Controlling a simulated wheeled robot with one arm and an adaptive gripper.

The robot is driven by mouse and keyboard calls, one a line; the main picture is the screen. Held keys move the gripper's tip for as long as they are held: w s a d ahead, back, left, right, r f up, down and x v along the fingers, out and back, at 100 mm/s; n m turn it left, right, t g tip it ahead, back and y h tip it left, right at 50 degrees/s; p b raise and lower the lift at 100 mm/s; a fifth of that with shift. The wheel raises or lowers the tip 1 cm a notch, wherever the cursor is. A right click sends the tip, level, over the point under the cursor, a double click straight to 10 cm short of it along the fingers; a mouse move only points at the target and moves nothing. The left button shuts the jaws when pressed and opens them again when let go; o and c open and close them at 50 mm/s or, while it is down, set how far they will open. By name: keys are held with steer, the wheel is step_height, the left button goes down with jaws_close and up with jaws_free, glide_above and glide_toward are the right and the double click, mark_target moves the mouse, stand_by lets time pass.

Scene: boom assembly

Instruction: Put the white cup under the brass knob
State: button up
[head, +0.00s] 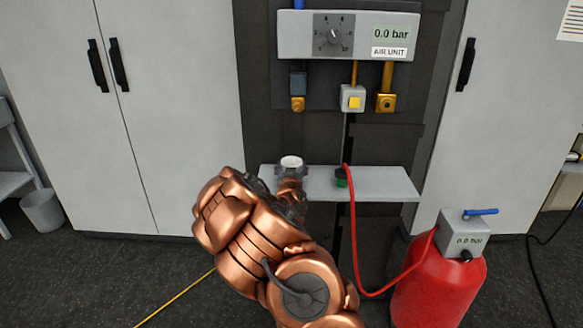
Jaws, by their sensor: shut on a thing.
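The white cup (291,162) is upright at the left part of the grey shelf (385,183). My gripper (291,172) is shut around it, and its fingers and my arm hide most of the cup's lower part. I cannot tell whether the cup touches the shelf. A small brass knob (297,103) sits below a blue-grey block on the wall panel, above the cup in the picture. Another brass fitting with a round front (387,102) hangs from a brass pipe farther right.
A white box with a yellow button (353,97) hangs between the brass parts, under the air unit (348,35). A green-black fitting (342,177) is on the shelf. A red hose (353,230) runs down to a red tank (438,285). The shelf's right part is clear.

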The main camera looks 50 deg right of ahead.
steer(key=shift+f, duration=0.15)
steer(key=o, duration=1.1)
steer(key=shift+o, duration=0.2)
